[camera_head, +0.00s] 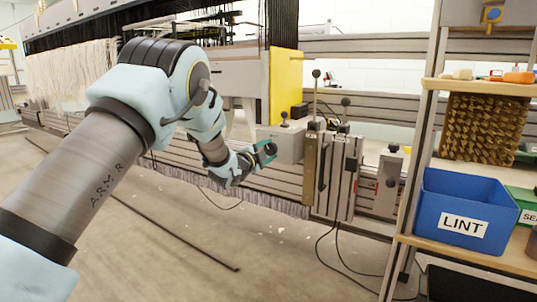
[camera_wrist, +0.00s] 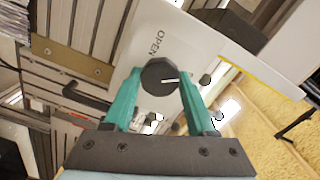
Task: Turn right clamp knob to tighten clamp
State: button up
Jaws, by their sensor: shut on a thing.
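The clamp knob (camera_wrist: 160,77) is dark and round with a white pointer line, on a pale clamp block (camera_wrist: 196,42) marked OPEN. The pointer points right in the wrist view, while the word OPEN is above the knob. My gripper (camera_wrist: 159,74) has teal fingers, one on each side of the knob, shut on it. In the head view my gripper (camera_head: 264,153) is at the left face of the grey block (camera_head: 287,146), beside the yellow panel. The knob is hidden there behind the fingers.
Upright levers and metal blocks (camera_head: 343,175) stand right of the clamp block on the slatted beam. A shelf holds a blue LINT bin (camera_head: 464,213) at the right. A yellow panel (camera_head: 285,85) rises behind the block. Cables hang to the floor below.

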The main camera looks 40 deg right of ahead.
jog(key=m+b, duration=0.1)
jog(key=m, duration=0.3)
jog(key=shift+m+b, duration=0.35)
jog(key=shift+m, duration=0.05)
dwell(0.4)
jog(key=o, duration=1.4)
jog(key=p+v, duration=0.3)
jog(key=v, duration=0.8)
jog(key=shift+p, duration=0.3)
